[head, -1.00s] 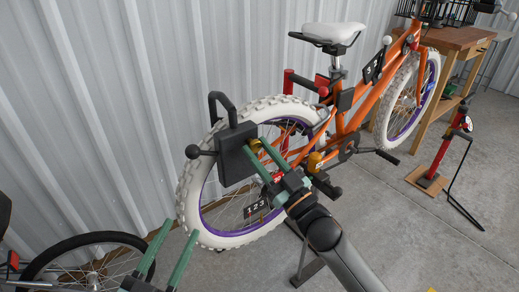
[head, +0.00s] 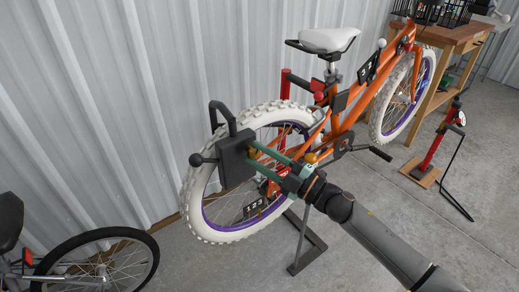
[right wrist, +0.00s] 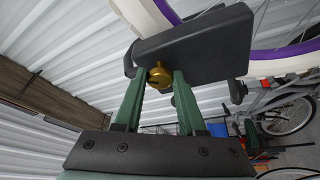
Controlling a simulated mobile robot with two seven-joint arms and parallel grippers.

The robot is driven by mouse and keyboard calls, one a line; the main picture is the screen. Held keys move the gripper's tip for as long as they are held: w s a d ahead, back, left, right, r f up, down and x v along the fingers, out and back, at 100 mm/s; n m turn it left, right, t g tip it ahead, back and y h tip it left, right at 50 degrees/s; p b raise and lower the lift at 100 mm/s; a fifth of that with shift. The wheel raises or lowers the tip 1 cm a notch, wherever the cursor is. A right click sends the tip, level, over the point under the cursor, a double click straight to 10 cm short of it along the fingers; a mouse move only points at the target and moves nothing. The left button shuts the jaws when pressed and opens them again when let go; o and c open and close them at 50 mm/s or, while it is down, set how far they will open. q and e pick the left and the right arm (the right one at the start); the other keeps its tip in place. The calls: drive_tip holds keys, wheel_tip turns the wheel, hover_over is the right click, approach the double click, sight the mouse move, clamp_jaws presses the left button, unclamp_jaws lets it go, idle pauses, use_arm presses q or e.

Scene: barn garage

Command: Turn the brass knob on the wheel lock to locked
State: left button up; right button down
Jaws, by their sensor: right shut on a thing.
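The wheel lock is a dark box (head: 236,163) with a black shackle and a ball-ended lever, at the white rear tyre of the orange bike (head: 345,118). The brass knob (right wrist: 160,75) is on the lock's face in the right wrist view. My right gripper (right wrist: 163,77) has its green fingers on either side of the knob, shut on it. In the head view my right gripper (head: 253,154) reaches the lock's right face and mostly hides the knob. I cannot read any lock marking. My left gripper is not in view.
Another bike's wheel (head: 104,262) is at lower left. The corrugated wall (head: 90,110) is close behind.

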drive_tip(key=n+p, duration=0.1)
drive_tip(key=n, duration=0.1)
drive_tip(key=n+g+p, duration=0.1)
drive_tip(key=shift+r+n+h+p, duration=0.3)
drive_tip(key=shift+n+p, duration=0.05)
drive_tip(key=shift+n, duration=0.05)
drive_tip(key=shift+n+g+h+p, duration=0.3)
drive_tip(key=shift+n+h+p, duration=0.1)
drive_tip(key=shift+n+p, duration=0.35)
drive_tip(key=shift+f+n+p, duration=0.1)
drive_tip(key=shift+n+p, duration=0.2)
drive_tip(key=shift+n, duration=0.25)
drive_tip(key=c, duration=0.7)
unclamp_jaws()
drive_tip(key=shift+o, duration=1)
